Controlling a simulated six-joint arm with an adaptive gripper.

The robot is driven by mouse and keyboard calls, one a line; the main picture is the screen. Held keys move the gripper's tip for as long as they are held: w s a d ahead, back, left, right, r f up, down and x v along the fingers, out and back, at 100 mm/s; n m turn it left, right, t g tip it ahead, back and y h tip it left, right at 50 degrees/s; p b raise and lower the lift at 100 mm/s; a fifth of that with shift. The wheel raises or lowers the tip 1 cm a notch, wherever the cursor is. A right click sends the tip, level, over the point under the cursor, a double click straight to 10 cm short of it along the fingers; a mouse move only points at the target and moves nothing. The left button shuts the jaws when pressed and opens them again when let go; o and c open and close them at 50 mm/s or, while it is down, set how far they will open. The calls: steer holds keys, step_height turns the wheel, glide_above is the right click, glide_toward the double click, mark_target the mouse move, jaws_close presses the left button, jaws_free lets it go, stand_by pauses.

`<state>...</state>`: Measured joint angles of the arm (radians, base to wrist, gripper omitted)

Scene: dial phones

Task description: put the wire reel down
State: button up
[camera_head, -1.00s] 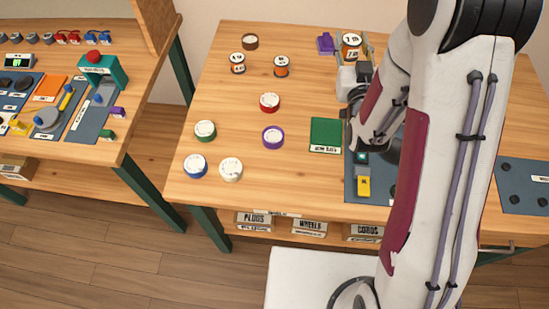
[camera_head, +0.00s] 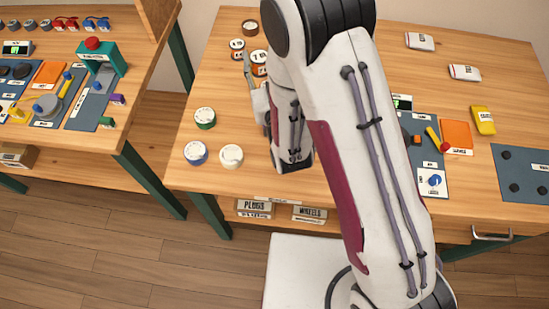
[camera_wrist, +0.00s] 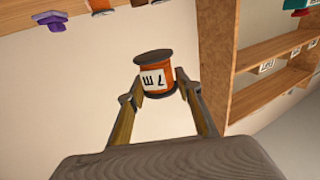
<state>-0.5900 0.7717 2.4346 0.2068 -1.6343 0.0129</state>
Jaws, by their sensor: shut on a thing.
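In the head view the held reel (camera_head: 259,58) is over the back left of the table, partly hidden by my arm. The wrist view shows plain wall behind it, so it appears held clear of the tabletop. Another orange wire reel (camera_head: 237,49) stands on the table just left of it.
Green (camera_head: 205,118), blue (camera_head: 195,153) and white (camera_head: 231,155) round pieces lie at the front left. My arm covers the middle of the table. Bare wood (camera_head: 215,85) shows left of my gripper.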

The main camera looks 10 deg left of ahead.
steer(key=s+a+f, duration=0.3)
steer(key=s+a, duration=0.3)
steer(key=s, duration=0.1)
steer(key=s+m+h, duration=0.1)
steer(key=s, duration=0.2)
steer(key=s+d+f+m+h, duration=0.1)
steer(key=s+h, duration=0.1)
steer(key=s, duration=0.1)
steer(key=s+d+f+m+t+h, duration=0.1)
steer(key=s, duration=0.3)
steer(key=shift+f+h, duration=0.15)
steer(key=shift+h, duration=0.15)
steer(key=s+d+r+m+h, duration=0.1)
steer(key=d+m+h, duration=0.3)
steer(key=d, duration=0.5)
steer(key=shift+s+d+r+h, duration=0.3)
steer(key=shift+r+h, duration=0.45)
steer(key=shift+h, duration=0.35)
steer(key=shift+f, duration=0.15)
steer(key=shift+f, duration=2.8)
steer(key=shift+f, duration=1.9)
